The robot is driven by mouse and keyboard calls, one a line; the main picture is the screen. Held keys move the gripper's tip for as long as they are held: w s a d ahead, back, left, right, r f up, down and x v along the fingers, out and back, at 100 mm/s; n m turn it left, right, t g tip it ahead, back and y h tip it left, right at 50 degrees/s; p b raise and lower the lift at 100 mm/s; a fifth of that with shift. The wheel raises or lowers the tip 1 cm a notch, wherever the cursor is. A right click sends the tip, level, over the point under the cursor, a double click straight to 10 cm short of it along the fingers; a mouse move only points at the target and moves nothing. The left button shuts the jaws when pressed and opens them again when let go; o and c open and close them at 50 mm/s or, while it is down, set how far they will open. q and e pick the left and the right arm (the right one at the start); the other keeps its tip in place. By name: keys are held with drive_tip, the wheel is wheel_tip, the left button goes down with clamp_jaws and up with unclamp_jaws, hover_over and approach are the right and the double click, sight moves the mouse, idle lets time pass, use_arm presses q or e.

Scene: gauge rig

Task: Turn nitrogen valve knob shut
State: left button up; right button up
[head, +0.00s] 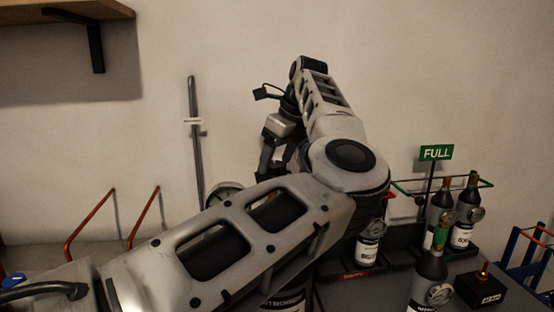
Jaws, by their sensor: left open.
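My left gripper (272,168) hangs fingers down near the middle of the head view, open, its tips partly behind my own forearm. Below it, a cylinder with a white label reading "NITROGEN" (283,303) shows only a small part at the bottom edge. A round gauge (226,190) peeks out above my arm, left of and below the gripper. The nitrogen valve knob is hidden behind my arm, so I cannot tell its position or whether the fingers touch it. My right gripper is not in view.
A "FULL" sign (436,153) stands over a rack with several small dark bottles (467,212) at right. A grey pipe (195,140) is on the wall. Red bars (90,222) stand left.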

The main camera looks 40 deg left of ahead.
use_arm(q)
drive_tip(key=shift+a+f, duration=0.15)
drive_tip(key=shift+f, duration=0.15)
drive_tip(key=c, duration=1)
